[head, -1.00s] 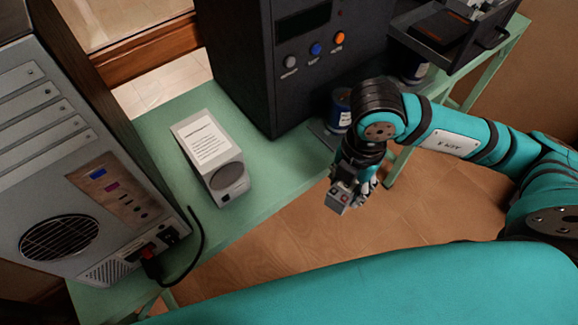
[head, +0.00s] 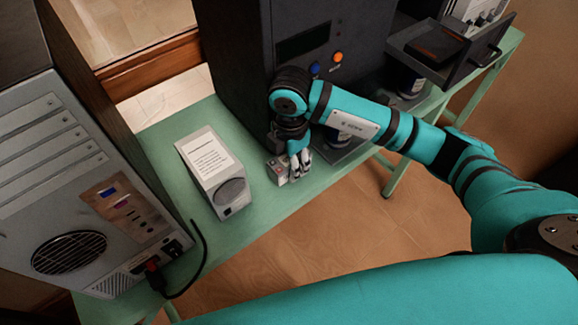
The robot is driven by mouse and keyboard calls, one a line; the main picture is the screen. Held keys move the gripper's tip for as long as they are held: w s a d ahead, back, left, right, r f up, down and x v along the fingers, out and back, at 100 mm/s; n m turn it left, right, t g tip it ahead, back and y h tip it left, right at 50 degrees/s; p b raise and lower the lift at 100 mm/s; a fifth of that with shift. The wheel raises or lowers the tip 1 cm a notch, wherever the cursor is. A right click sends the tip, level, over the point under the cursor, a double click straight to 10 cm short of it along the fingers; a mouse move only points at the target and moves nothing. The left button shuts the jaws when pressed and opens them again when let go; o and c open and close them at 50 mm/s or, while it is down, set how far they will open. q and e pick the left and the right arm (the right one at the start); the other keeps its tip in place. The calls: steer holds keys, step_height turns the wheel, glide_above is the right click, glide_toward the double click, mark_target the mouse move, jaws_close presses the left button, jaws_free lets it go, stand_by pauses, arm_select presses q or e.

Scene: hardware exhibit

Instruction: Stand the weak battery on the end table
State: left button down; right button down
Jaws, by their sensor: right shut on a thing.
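My right gripper (head: 299,168) is shut on a small grey block with a dark and reddish mark on top, which appears to be the battery (head: 280,171). The block is over the green table (head: 255,222), between the white-grey box and the dark cabinet. I cannot tell whether it touches the table top. The gripper's fingers hide part of it. No label telling its charge is readable. My left gripper is not in view.
A white-grey box with a paper label (head: 213,172) stands left of the block. A grey computer-like case (head: 75,190) with a black cable (head: 200,255) is at left. A dark cabinet (head: 300,60) stands behind; an open drawer (head: 470,65) sticks out at right.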

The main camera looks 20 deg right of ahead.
steer(key=shift+w+a, duration=0.1)
steer(key=shift+w, duration=0.1)
step_height(320, 180, down, 3)
steer(key=shift+s+r+p, duration=0.1)
steer(key=shift+r+p, duration=0.1)
steer(key=shift+p, duration=0.15)
steer(key=shift+f, duration=0.35)
steer(key=shift+f, duration=0.1)
